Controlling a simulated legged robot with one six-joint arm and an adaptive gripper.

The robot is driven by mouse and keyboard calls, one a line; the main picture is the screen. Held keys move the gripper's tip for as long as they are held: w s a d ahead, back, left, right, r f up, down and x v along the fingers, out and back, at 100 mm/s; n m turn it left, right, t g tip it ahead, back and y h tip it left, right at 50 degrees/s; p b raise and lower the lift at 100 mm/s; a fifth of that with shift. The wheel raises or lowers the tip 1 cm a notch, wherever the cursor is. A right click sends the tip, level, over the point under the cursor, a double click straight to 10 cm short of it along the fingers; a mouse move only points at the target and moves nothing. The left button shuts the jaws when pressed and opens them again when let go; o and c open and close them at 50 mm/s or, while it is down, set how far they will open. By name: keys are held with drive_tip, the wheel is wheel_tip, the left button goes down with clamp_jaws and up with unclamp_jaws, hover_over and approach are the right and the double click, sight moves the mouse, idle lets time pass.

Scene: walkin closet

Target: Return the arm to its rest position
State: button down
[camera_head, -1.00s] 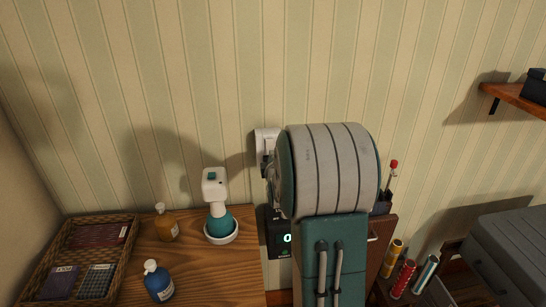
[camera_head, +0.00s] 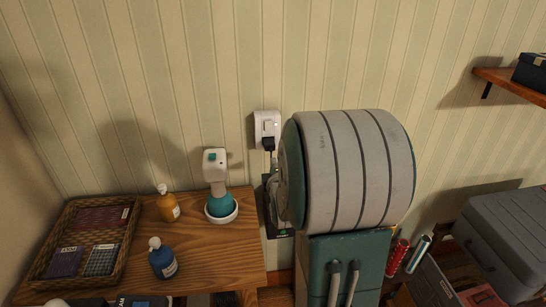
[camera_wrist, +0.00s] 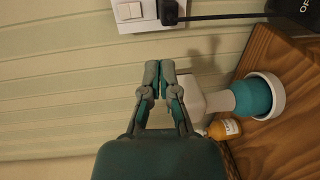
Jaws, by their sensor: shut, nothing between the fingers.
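My gripper (camera_wrist: 159,73) shows in the wrist view with its two fingertips together, shut and empty. It is in front of the striped wall, below a white wall switch and socket plate (camera_wrist: 130,12) in that picture.
A wooden cabinet top (camera_head: 205,255) holds a wicker basket (camera_head: 128,243), an amber bottle (camera_head: 167,205), a blue bottle (camera_head: 161,259) and a teal-and-white device (camera_head: 220,204) in a white dish. A grey case (camera_head: 510,232) and a wall shelf (camera_head: 497,78) are at right.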

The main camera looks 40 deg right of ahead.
drive_tip(key=shift+d+f, duration=0.15)
drive_tip(key=shift+d, duration=0.5)
drive_tip(key=shift+a, duration=0.1)
drive_tip(key=s+a+r+m+g+y, duration=0.2)
drive_tip(key=a+m+y, duration=0.1)
drive_tip(key=a, duration=0.5)
drive_tip(key=s+a+r+m+g+y, duration=0.1)
drive_tip(key=s+a+r+m+y, duration=0.15)
drive_tip(key=a, duration=0.65)
drive_tip(key=s+a+r+m+g+y, duration=0.1)
drive_tip(key=s+a+m+g+y, duration=0.2)
drive_tip(key=s+a, duration=0.8)
drive_tip(key=s+m+g, duration=0.2)
drive_tip(key=s+m, duration=0.1)
drive_tip(key=s, duration=0.1)
drive_tip(key=shift+s+g, duration=0.2)
drive_tip(key=shift+g, duration=0.1)
drive_tip(key=shift+r+m, duration=0.1)
drive_tip(key=shift+m, duration=0.15)
